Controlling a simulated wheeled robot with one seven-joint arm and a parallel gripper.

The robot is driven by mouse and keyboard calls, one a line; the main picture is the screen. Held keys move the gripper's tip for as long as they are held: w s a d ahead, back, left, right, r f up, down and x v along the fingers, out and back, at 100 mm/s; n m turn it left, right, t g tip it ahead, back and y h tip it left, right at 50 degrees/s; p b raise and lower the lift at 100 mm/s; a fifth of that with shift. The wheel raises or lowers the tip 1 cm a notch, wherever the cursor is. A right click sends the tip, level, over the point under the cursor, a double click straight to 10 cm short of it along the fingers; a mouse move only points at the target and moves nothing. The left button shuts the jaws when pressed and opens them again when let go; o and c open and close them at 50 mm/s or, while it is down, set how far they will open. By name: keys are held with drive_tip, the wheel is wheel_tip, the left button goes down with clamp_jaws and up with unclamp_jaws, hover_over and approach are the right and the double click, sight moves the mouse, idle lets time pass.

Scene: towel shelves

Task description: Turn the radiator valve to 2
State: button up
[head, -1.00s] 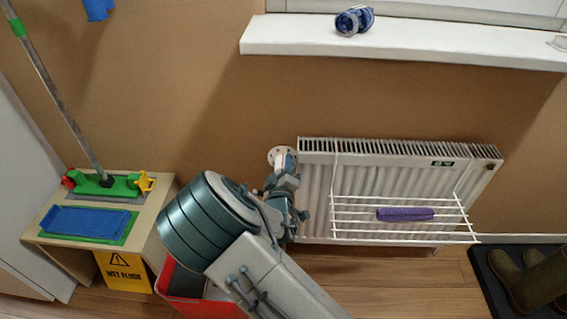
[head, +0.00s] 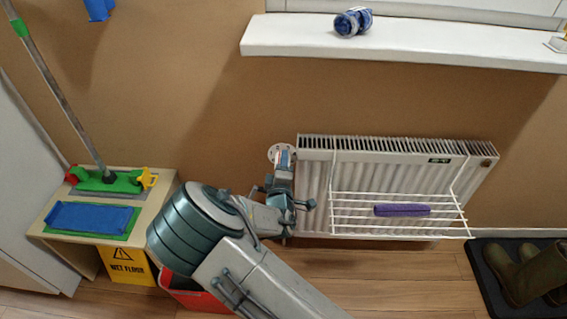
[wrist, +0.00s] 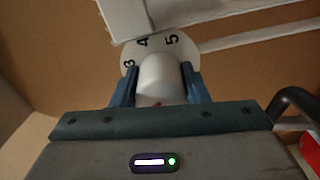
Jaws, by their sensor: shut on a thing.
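The radiator valve has a white rounded knob (wrist: 160,78) in front of a pale round dial plate (wrist: 188,49) with black numbers. In the wrist view 3, 4 and 5 can be read on the plate; the rest is hidden by the knob and gripper. A small red mark shows low on the knob, partly hidden. My gripper (wrist: 159,88) is shut on the knob, one blue finger on each side. In the head view the dial plate (head: 274,152) shows at the radiator's upper left, with my gripper (head: 284,158) in front and the knob not clearly visible.
The white radiator (head: 314,170) carries a wire rack (head: 350,216) with a purple towel (head: 402,210). A windowsill (head: 420,47) with a blue roll (head: 353,21) is above. A wooden stand (head: 155,205), yellow sign (head: 127,266) and red bin (head: 195,299) are at left.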

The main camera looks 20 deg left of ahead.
drive_tip(key=o, duration=0.7)
drive_tip(key=shift+s, duration=0.1)
drive_tip(key=p+v, duration=0.2)
drive_tip(key=v, duration=1.1)
drive_tip(key=shift+s, duration=0.35)
